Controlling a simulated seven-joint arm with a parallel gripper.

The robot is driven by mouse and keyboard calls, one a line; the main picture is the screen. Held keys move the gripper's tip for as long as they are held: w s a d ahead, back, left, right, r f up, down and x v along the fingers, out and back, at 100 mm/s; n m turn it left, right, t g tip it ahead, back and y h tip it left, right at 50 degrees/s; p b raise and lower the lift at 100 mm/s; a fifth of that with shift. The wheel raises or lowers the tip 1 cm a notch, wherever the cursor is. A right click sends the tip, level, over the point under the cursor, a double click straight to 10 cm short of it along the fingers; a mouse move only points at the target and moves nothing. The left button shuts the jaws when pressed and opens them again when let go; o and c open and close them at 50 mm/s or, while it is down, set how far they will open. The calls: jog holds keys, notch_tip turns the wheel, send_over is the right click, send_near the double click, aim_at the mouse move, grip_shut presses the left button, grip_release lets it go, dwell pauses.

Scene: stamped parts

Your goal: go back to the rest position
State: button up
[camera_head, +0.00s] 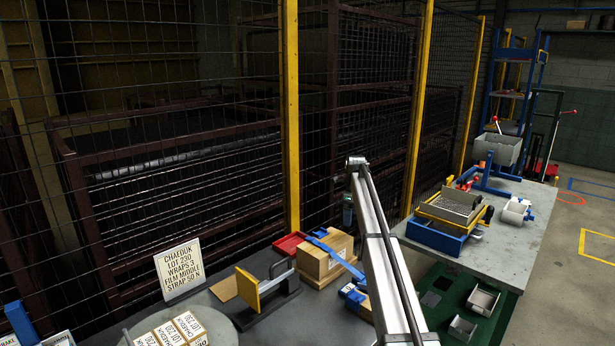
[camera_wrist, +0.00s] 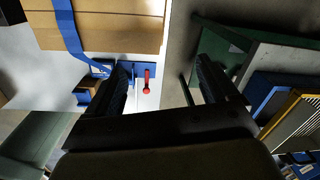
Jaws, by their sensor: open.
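My gripper (camera_wrist: 165,68) shows in the wrist view as two dark fingers spread wide apart, with nothing held between them. Below the gap lie a pale surface and a blue tool with a red handle (camera_wrist: 147,82), apart from the fingers. My arm (camera_head: 385,255) rises from the bottom of the head view to a bent joint near the middle. The fingers cannot be made out in the head view. A cardboard box (camera_head: 325,262) with a blue strap stands on the bench left of the arm; it also shows at the top left of the wrist view (camera_wrist: 110,32).
A red tray (camera_head: 288,245), a yellow-faced stand (camera_head: 248,289), a lettered sign (camera_head: 180,270) and labelled packs (camera_head: 180,331) are on the left bench. A blue and yellow fixture (camera_head: 447,218) stands on the right table. Wire fencing with yellow posts (camera_head: 291,120) runs behind.

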jog(key=s+d+f+n+t, duration=0.1)
jog(key=s+d+f+n, duration=0.2)
jog(key=s+d+f, duration=0.5)
jog(key=s+d+f+n+t+h, duration=0.1)
jog(key=s+d+f+n, duration=0.2)
jog(key=d, duration=0.9)
jog(key=s+d+f+n, duration=0.3)
jog(key=s+d+f, duration=0.25)
jog(key=d, duration=0.55)
jog(key=s+f+n, duration=0.3)
jog(key=s+f, duration=0.3)
jog(key=f, duration=0.2)
jog(key=s+a+f+n+g+y, duration=0.1)
jog(key=s+a+f+n+g, duration=0.35)
jog(key=s+a+f, duration=1.6)
jog(key=s+a+f+n+g, duration=0.1)
jog(key=s+a+f+n, duration=0.1)
jog(key=s, duration=1)
jog(key=s+a+f+n+g, duration=0.2)
jog(key=s+a, duration=0.3)
jog(key=s, duration=0.8)
jog(key=s+a+f+n+g, duration=0.2)
jog(key=s+a+f+n, duration=0.1)
jog(key=s, duration=1)
jog(key=shift+s+a+f, duration=0.25)
jog(key=shift+a+f, duration=0.3)
jog(key=shift+f, duration=0.25)
